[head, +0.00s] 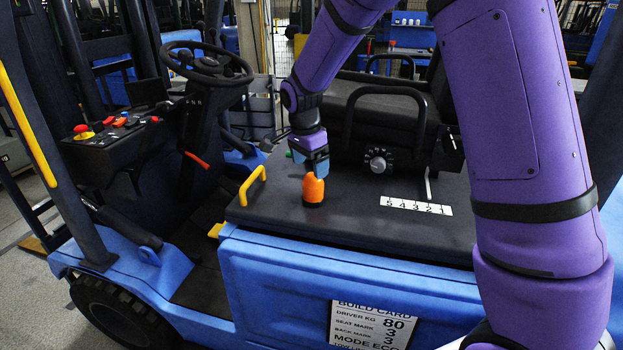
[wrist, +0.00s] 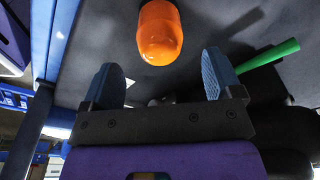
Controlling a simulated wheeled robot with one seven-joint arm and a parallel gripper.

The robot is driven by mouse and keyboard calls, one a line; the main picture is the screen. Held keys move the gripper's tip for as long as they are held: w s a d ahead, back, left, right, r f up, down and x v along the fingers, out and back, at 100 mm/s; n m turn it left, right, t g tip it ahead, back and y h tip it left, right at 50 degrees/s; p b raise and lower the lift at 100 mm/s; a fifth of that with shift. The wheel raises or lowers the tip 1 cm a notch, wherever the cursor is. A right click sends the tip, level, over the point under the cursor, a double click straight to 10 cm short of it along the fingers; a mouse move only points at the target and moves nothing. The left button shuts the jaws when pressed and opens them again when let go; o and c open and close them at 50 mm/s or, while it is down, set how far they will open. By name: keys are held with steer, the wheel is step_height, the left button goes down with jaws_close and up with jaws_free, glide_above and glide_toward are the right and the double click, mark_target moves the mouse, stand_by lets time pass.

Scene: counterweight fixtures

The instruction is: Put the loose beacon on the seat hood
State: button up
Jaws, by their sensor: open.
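The orange beacon (head: 314,188) with a dark base stands upright on the dark flat top of the seat hood (head: 265,212), near its front edge. In the wrist view the beacon (wrist: 160,32) lies just beyond the fingertips, roughly centred between them. My gripper (head: 311,166) is just above and behind the beacon in the head view. Its two blue fingers are spread wide with nothing between them in the wrist view (wrist: 162,68). I see no finger closed on the beacon; whether one touches it I cannot tell from the head view.
A green handle-like piece (wrist: 268,56) lies right of the fingers. A yellow grab handle (head: 252,185) stands at the hood's left. The steering wheel (head: 207,64) is left.

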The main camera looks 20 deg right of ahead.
steer(key=shift+s+a+r, duration=0.1)
steer(key=shift+a+r, duration=0.05)
steer(key=shift+r, duration=1.2)
steer(key=shift+s+a+r, duration=0.1)
steer(key=shift+r, duration=1.2)
steer(key=s+d+r+n+t+y, duration=0.1)
steer(key=s+d+r+n, duration=0.2)
steer(key=s+r, duration=0.4)
steer(key=s+d+r+n+t, duration=0.1)
steer(key=s+d+r+n, duration=0.25)
steer(key=s+r, duration=0.4)
steer(key=s+d+f+n+t, duration=0.1)
steer(key=s+n, duration=0.7)
steer(key=s, duration=1.1)
steer(key=shift+s+d+t, duration=0.15)
steer(key=shift+d+t, duration=0.25)
steer(key=shift+t, duration=0.5)
